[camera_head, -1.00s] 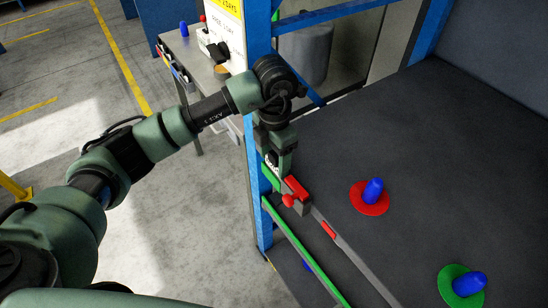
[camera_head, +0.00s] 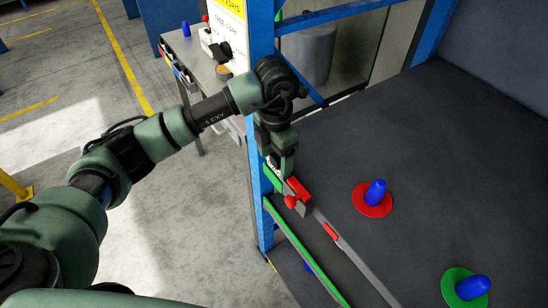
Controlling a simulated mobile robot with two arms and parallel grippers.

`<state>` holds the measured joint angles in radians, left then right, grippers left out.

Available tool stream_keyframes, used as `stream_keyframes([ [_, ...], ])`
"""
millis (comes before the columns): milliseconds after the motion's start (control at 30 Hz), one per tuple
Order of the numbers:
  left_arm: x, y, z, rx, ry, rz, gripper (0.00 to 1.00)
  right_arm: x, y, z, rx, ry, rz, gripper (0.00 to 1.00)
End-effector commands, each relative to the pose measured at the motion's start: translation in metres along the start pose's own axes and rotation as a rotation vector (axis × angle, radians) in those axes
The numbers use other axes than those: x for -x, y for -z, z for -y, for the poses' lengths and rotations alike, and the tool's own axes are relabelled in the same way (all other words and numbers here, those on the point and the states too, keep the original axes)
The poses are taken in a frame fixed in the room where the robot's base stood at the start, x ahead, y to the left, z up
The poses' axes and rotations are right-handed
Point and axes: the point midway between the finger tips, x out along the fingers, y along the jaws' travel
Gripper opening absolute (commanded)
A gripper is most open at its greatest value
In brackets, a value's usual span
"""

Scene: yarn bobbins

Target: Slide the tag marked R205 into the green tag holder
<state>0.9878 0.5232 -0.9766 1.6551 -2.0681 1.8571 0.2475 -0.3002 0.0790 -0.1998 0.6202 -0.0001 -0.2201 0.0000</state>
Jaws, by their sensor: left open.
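My left gripper (camera_head: 281,171) points down at the front left corner of the dark shelf (camera_head: 400,150). It is open, with its fingertips close above the shelf's edge. A small white tag with dark print (camera_head: 273,164) shows beside the fingers, partly hidden by them. The print is too small to read, so I cannot tell if it is R205. A green holder (camera_head: 272,180) is on the shelf edge just below the tag. I cannot tell whether the tag is seated in it. My right gripper is not in view.
A red piece with a round red knob (camera_head: 291,202) sits on the edge beside my gripper. A red holder (camera_head: 331,231) lies further along. Blue bobbins stand on red (camera_head: 373,204) and green (camera_head: 463,301) discs. A blue post (camera_head: 260,120) rises close behind my wrist.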

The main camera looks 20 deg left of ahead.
Motion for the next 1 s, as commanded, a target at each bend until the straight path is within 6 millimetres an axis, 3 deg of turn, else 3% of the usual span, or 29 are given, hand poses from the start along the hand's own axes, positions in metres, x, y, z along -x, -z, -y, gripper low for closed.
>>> stream_keyframes([
  [233,0.006,0.000,0.005,-0.012,0.011,-0.002,0.88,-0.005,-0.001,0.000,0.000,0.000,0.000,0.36],
  [633,0.069,-0.001,-0.002,-0.003,0.003,0.002,0.88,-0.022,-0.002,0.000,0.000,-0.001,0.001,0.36],
  [1000,0.077,0.000,-0.003,0.000,0.004,0.000,0.88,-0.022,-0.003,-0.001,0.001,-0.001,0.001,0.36],
])
